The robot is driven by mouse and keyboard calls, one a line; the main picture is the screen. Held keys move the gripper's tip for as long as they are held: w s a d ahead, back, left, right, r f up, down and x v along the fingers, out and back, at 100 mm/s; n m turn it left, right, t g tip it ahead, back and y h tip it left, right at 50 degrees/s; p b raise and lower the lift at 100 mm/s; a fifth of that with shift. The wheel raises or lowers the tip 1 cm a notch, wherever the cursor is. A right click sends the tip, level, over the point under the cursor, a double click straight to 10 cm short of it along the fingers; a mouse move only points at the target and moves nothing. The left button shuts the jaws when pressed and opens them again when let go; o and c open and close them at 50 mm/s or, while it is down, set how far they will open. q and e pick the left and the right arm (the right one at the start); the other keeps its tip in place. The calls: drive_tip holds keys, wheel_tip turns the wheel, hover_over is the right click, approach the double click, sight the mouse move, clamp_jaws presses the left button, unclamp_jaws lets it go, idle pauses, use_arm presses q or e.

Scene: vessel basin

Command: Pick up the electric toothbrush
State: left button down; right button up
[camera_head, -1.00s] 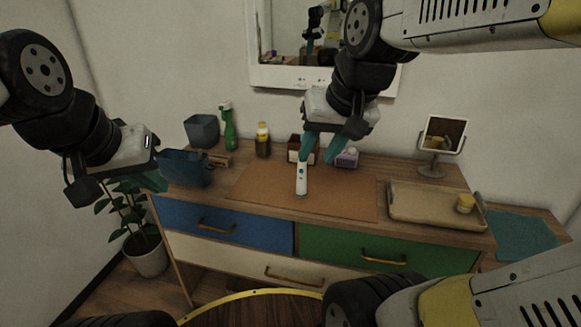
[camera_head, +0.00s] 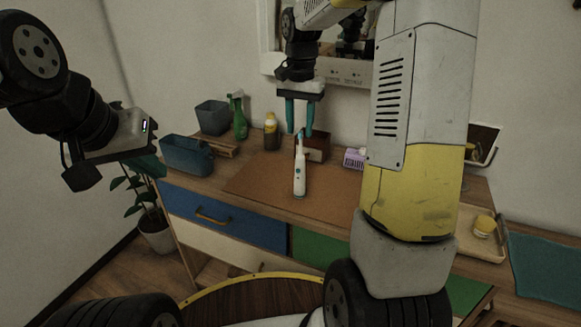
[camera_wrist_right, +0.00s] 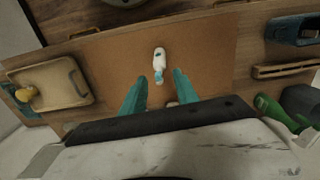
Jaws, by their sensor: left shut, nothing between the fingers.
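The electric toothbrush (camera_head: 300,178) is white with a blue head and stands upright on the brown mat (camera_head: 252,185) on top of the cabinet. It also shows in the right wrist view (camera_wrist_right: 159,60). My right gripper (camera_head: 299,133) is open, its teal fingers pointing down above and behind the toothbrush. In the right wrist view the toothbrush head lies between the lines of the two fingers (camera_wrist_right: 155,88), and no contact shows. My left gripper (camera_head: 158,168) is shut and empty at the left, near the blue basket.
A purple tissue box (camera_head: 354,158) is partly behind my right arm.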

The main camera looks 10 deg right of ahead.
sight(301, 139)
wheel_tip(301, 139, down, 6)
drive_tip(key=shift+w+d+r, duration=0.15)
drive_tip(key=shift+r, duration=0.1)
clamp_jaws()
idle(1.4)
